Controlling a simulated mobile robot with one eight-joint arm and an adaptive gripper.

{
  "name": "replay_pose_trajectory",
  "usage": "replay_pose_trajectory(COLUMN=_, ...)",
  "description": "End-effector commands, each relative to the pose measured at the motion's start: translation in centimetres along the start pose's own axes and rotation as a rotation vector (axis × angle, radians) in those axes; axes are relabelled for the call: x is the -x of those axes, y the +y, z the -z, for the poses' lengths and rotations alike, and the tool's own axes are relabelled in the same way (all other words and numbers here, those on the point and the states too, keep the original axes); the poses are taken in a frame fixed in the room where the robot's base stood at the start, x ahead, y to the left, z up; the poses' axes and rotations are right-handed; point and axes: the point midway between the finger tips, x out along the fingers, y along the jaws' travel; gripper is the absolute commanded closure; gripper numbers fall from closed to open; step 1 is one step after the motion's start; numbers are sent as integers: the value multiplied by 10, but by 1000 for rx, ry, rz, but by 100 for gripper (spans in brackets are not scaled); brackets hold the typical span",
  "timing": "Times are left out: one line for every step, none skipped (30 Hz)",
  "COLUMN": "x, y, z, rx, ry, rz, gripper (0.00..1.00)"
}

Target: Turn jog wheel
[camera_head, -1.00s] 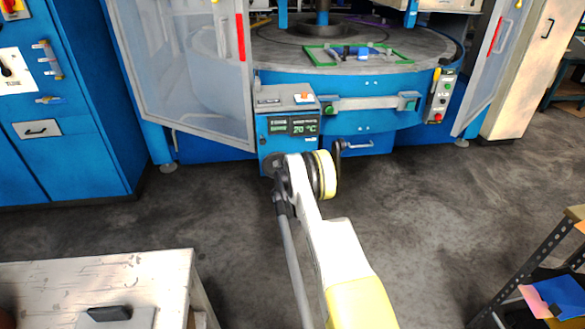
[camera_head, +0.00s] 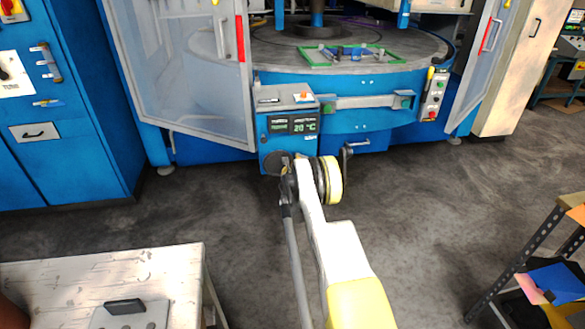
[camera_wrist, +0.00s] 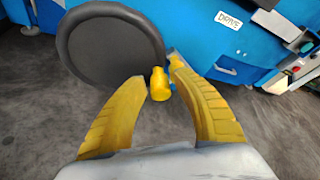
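The jog wheel (camera_wrist: 110,48) is a dark grey disc on the blue machine, at the upper left of the wrist view. A small yellow handle (camera_wrist: 159,84) sticks out by its lower right rim. My gripper (camera_wrist: 159,72) has two yellow fingers, spread open. The handle stands in the gap between the fingertips, with no clear grip on it.
A control box (camera_head: 290,125) with a green "20 °C" display sits above the wheel. A round table (camera_head: 390,50) with a green frame stands behind, between open doors. A worn white bench (camera_head: 60,275) is at lower left, a shelf (camera_head: 545,260) at lower right. The floor between is clear.

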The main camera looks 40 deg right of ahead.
Motion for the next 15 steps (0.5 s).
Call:
replay_pose_trajectory(x=0, y=0, z=0, rx=0, ry=0, rz=0, gripper=55)
replay_pose_trajectory(x=0, y=0, z=0, rx=0, ry=0, rz=0, gripper=55)
replay_pose_trajectory(x=0, y=0, z=0, rx=0, ry=0, rz=0, gripper=55)
replay_pose_trajectory(x=0, y=0, z=0, rx=0, ry=0, rz=0, gripper=55)
replay_pose_trajectory(x=0, y=0, z=0, rx=0, ry=0, rz=0, gripper=55)
replay_pose_trajectory(x=0, y=0, z=0, rx=0, ry=0, rz=0, gripper=55)
replay_pose_trajectory(x=0, y=0, z=0, rx=0, ry=0, rz=0, gripper=55)
replay_pose_trajectory(x=0, y=0, z=0, rx=0, ry=0, rz=0, gripper=55)
replay_pose_trajectory(x=1, y=0, z=0, rx=0, ry=-1, rz=0, gripper=55)
replay_pose_trajectory(x=2, y=0, z=0, rx=0, ry=-1, rz=0, gripper=55)
replay_pose_trajectory(x=3, y=0, z=0, rx=0, ry=-1, rz=0, gripper=55)
replay_pose_trajectory(x=7, y=0, z=0, rx=0, ry=-1, rz=0, gripper=55)
replay_pose_trajectory(x=10, y=0, z=0, rx=0, ry=-1, rz=0, gripper=55)
replay_pose_trajectory(x=15, y=0, z=-1, rx=0, ry=-1, rz=0, gripper=55)
replay_pose_trajectory(x=22, y=0, z=-1, rx=1, ry=-1, rz=-1, gripper=55)
